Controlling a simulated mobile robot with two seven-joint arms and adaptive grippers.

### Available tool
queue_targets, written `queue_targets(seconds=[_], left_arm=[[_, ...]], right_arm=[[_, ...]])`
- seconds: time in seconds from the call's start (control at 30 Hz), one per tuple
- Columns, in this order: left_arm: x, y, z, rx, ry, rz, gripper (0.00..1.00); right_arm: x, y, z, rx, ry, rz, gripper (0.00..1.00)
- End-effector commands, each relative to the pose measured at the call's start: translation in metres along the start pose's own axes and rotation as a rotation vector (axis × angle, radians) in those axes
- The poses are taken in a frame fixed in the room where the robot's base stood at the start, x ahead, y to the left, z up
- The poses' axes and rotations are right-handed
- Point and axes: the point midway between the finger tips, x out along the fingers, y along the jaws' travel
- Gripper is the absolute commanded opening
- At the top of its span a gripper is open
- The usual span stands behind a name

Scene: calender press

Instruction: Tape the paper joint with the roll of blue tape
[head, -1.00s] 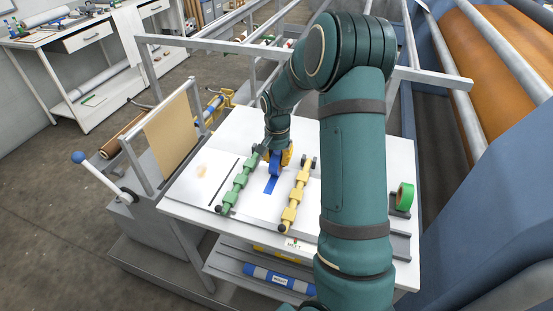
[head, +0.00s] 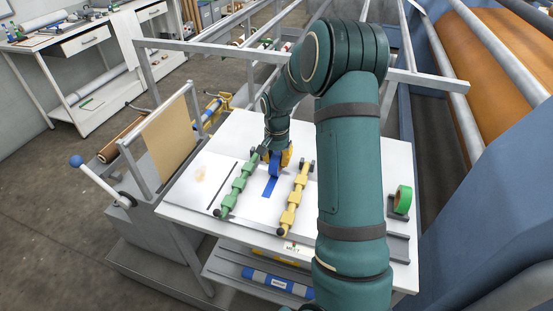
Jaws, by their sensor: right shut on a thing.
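My right gripper (head: 279,157) reaches down to the white table from the far side of my arm and is shut on the roll of blue tape (head: 275,165). A short strip of blue tape (head: 269,187) runs from the roll toward the near side, flat on the white paper (head: 258,208). The strip lies between a green bar (head: 237,186) on the left and a yellow bar (head: 295,199) on the right. The fingertips and part of the roll are hard to make out. The paper joint under the tape cannot be seen clearly. My left gripper is out of view.
A roll of green tape (head: 402,199) stands at the table's right side. A lever with a blue knob (head: 76,161) and a framed tan sheet (head: 167,134) are on the left. Metal rails (head: 420,77) cross behind the table.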

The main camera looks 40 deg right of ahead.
Motion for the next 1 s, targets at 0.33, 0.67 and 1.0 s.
queue_targets(seconds=[0.33,0.67,1.0], left_arm=[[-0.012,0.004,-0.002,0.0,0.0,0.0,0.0],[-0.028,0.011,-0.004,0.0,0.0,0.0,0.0],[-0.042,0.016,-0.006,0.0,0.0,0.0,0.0]], right_arm=[[-0.017,0.0,0.0,0.0,0.0,0.0,0.0],[-0.041,0.0,0.0,0.001,0.001,-0.001,0.0],[-0.061,0.0,0.0,0.0,0.0,0.0,0.0]])
